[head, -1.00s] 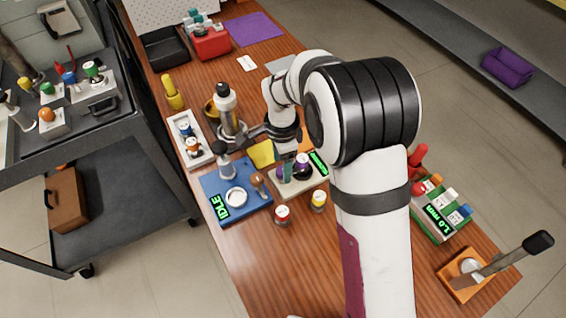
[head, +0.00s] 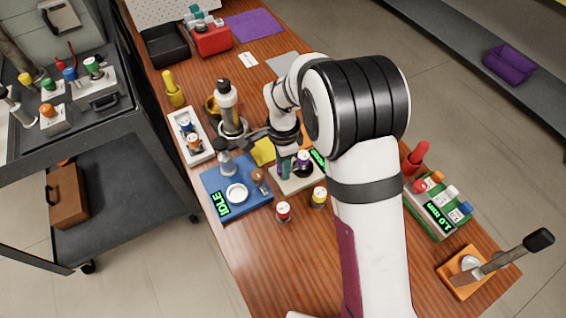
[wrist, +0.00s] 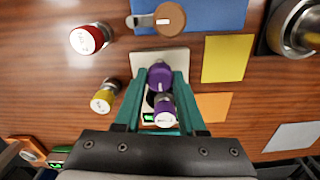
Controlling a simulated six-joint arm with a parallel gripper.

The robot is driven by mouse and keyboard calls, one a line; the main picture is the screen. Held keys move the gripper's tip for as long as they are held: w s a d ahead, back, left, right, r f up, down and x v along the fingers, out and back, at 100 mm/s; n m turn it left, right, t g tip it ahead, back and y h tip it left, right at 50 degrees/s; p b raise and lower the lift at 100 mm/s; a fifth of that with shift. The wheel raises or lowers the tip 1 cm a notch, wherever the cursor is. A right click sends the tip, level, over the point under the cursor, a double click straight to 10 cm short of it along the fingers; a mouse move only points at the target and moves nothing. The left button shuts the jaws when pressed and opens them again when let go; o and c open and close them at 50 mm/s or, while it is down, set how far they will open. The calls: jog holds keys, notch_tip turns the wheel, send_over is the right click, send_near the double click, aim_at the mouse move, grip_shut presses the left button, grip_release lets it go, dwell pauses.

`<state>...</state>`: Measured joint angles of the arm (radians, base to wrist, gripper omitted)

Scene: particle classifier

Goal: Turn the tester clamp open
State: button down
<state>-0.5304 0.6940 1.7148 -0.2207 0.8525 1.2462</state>
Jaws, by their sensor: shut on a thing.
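A beige device (head: 284,188) with a green display sits mid-table; I take it as the tester. On it are a purple knob (wrist: 160,73) and, beside it, a vial (wrist: 165,112) with a purple cap and a pale end. My gripper (wrist: 160,77) points down at the device, its teal fingers closed around the purple knob. In the head view my gripper (head: 285,167) and part of the device are partly hidden by my wrist. Whether the clamp is open cannot be told.
A blue device (head: 245,205) reading IDLE stands just left. A red-capped vial (head: 283,211) and a yellow-capped vial (head: 319,196) stand close in front. A green rack (head: 440,214) and an orange lever device (head: 468,272) are at right. The front of the table is clear.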

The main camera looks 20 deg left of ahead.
jog(key=shift+n, duration=0.3)
jog(key=n, duration=0.3)
jog(key=shift+n, duration=0.4)
jog(key=n, duration=0.4)
jog(key=shift+n, duration=0.3)
jog(key=n, duration=0.4)
jog(key=shift+w+n, duration=0.1)
jog(key=shift+n, duration=2.3)
jog(key=c, duration=0.5)
grip_release()
